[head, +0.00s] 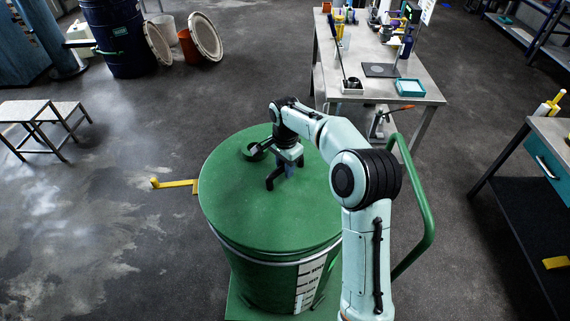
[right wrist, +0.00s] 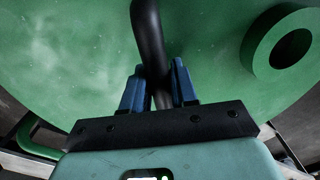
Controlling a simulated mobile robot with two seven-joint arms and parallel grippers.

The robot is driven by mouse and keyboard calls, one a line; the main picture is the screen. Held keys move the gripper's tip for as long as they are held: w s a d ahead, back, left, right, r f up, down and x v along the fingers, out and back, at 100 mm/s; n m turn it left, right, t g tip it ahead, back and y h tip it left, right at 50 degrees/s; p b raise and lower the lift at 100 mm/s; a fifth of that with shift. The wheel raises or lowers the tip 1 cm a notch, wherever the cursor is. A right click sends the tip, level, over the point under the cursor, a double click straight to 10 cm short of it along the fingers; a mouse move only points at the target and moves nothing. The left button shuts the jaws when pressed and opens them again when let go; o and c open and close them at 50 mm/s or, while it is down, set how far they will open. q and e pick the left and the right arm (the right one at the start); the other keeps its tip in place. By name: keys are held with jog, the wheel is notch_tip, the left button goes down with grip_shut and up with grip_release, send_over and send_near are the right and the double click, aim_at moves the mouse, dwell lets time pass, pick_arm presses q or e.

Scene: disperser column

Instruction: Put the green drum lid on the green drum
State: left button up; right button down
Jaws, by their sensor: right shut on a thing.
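The green drum lid (head: 235,208) is a round green disc with a dark arched handle and a raised ring-shaped port (head: 253,151). It lies over the top of the green drum (head: 262,280), about level and covering its mouth. I cannot tell whether its rim touches all round. My right gripper (head: 287,170) is over the lid's middle. In the right wrist view its blue fingers (right wrist: 160,90) are shut on the dark handle (right wrist: 150,35), with the lid (right wrist: 75,55) behind. My left gripper is not in view.
The drum stands on a green trolley with a push handle (head: 425,225) at the right. Behind is a grey workbench (head: 425,92) with tools. A dark blue drum (head: 122,48) and two pale round lids (head: 205,37) are at back left. A metal stool (head: 25,112) stands left.

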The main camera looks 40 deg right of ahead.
aim_at(285, 180)
jog(key=shift+f+b, duration=0.65)
jog(key=shift+f, duration=0.85)
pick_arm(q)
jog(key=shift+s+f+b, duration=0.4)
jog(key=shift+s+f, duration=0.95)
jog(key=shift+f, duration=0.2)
pick_arm(e)
jog(key=shift+f, duration=1.5)
jog(key=c, duration=0.8)
grip_release()
jog(key=shift+f, duration=0.15)
notch_tip(285, 180, up, 13)
jog(key=shift+r+p, duration=0.2)
jog(key=shift+p, duration=0.8)
jog(key=shift+r, duration=0.15)
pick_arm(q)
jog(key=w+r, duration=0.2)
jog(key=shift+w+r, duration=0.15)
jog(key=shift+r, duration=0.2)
